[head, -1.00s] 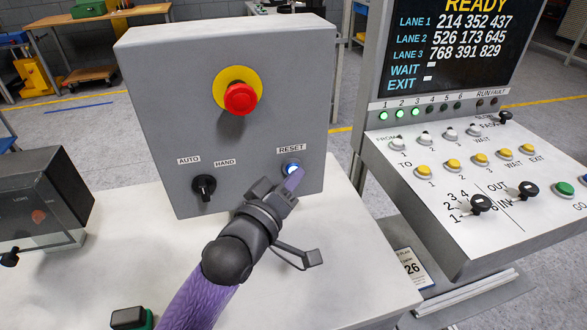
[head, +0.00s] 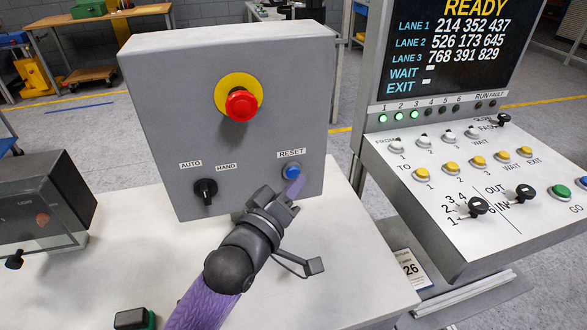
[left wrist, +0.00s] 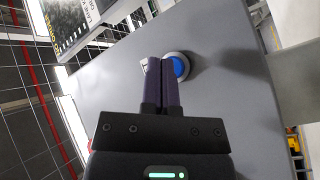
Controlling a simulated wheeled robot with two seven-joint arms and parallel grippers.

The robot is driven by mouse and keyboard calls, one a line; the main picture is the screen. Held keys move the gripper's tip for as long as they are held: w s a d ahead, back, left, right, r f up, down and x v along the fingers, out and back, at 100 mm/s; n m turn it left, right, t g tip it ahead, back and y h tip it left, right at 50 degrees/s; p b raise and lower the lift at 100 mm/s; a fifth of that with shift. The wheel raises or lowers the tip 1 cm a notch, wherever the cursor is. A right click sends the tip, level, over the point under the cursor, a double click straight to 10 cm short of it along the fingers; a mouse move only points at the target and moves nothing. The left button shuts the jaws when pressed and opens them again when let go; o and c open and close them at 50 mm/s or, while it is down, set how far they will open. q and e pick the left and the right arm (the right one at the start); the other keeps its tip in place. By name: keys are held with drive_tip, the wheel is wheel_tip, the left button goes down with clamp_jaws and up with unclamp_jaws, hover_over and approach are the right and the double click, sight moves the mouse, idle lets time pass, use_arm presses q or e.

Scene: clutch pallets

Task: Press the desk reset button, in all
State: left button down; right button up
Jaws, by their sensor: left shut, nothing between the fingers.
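The blue reset button (head: 291,171) sits at the lower right of the grey box's face, under the RESET label. It looks unlit. My left gripper (head: 296,186) is shut and empty, with its purple fingertips just in front of and below the button. In the left wrist view the blue button (left wrist: 178,68) shows beside the tips of the shut fingers (left wrist: 162,62). I cannot tell whether the tips touch it. My right gripper is not in view.
The grey box (head: 160,120) stands on a white desk (head: 345,270) and carries a red mushroom button (head: 240,105) and a black AUTO/HAND knob (head: 205,190). A console (head: 470,200) with a READY screen stands at the right. A dark box (head: 40,205) is at the left.

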use_arm(q)
drive_tip(key=shift+s, duration=0.15)
drive_tip(key=s+p, duration=0.1)
drive_tip(key=s+d+p, duration=0.1)
drive_tip(key=s, duration=0.1)
drive_tip(key=s+p, duration=0.1)
drive_tip(key=shift+s+d, duration=0.3)
drive_tip(key=shift+s, duration=0.1)
idle(0.8)
